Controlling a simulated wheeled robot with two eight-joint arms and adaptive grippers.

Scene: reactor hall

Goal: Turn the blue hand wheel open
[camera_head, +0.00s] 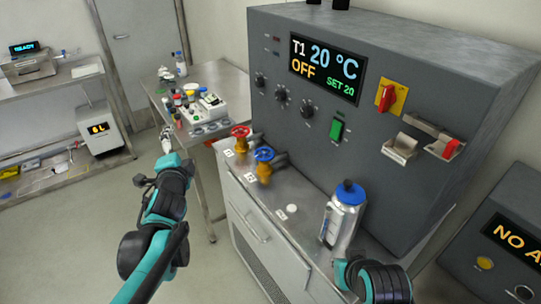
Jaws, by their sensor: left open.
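The blue hand wheel (264,154) sits on top of a brass valve on the ledge at the front of the grey cabinet. A red hand wheel (240,131) on a similar valve stands just behind it to the left. My left gripper (166,134) is open, to the left of both wheels and clearly apart from them. Nothing shows between its small, partly unclear fingers.
A silver bottle with a blue cap (343,213) stands on the ledge right of the valves. The grey control cabinet (390,60) rises behind, its display reading 20 °C and OFF. A side table (212,160) with jars and instruments stands beyond. Floor at left is clear.

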